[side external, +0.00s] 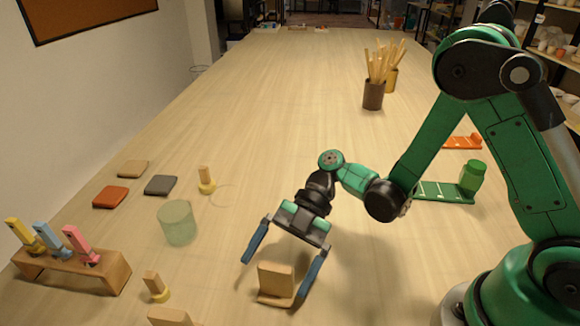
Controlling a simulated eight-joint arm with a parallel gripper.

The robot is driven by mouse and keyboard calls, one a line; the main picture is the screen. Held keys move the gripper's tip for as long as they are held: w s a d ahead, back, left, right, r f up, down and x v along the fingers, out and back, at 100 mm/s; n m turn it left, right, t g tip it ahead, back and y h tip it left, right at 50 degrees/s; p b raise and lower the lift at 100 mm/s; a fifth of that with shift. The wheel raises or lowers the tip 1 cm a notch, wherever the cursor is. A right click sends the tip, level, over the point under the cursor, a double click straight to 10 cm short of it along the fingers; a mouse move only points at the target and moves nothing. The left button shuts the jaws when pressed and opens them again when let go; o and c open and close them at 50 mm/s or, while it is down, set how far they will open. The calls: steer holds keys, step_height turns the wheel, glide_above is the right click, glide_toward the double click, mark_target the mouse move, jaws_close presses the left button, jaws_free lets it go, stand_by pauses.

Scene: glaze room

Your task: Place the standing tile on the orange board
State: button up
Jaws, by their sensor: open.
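The standing tile (276,279) is pale wood-coloured and upright on a low base of like colour, near the front of the table. My gripper (274,278) is open, with its blue fingers spread to the left and right of the tile. I see nothing held, and contact with the tile cannot be told. The orange board (462,142) lies flat at the right, behind the green board, partly hidden by my arm.
A green board (432,190) carries a green cylinder (472,176). A translucent green cup (177,222), flat tiles (110,197), yellow-based pegs (206,180) and a wooden tool rack (80,268) stand left. A brush holder (373,95) stands farther back. The table's middle is clear.

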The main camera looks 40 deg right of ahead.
steer(key=c, duration=1.4)
